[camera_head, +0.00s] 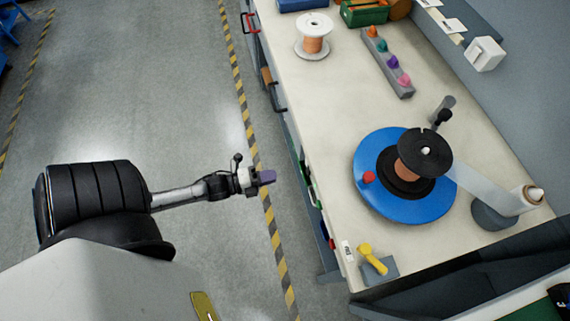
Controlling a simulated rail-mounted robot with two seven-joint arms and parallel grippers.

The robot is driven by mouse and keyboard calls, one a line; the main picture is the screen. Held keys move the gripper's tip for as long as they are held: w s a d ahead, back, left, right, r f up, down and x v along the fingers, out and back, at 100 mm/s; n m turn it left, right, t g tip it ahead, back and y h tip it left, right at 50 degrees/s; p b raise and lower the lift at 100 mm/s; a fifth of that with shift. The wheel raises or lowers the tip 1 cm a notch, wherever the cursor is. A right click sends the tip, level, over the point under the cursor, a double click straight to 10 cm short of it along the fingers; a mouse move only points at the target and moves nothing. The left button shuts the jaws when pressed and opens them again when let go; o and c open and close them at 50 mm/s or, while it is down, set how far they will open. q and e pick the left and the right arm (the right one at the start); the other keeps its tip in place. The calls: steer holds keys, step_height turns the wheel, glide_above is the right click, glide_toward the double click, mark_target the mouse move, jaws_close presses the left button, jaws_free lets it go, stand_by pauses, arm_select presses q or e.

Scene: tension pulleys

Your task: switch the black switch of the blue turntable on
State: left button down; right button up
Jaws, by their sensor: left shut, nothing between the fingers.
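The blue turntable (432,207) lies on the bench at the right, with a black spool (425,152) with a copper-coloured core above its middle. A red knob (369,177) sits on its left side. A small black part (443,117) with a grey cylinder stands just behind the turntable; I cannot tell whether this is the black switch or how it is set. My left gripper (268,178) is shut and empty, over the floor left of the bench edge, clear of the turntable. My right gripper is not in view.
The bench (340,120) holds a white spool (313,36) at the back, a grey strip with coloured knobs (388,60), a yellow lever (372,258) near the front and a roller (505,208) at the right. Bench space left of the turntable is clear.

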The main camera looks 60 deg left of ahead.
arm_select(q)
steer(key=shift+v, duration=1.8)
steer(key=shift+r, duration=0.1)
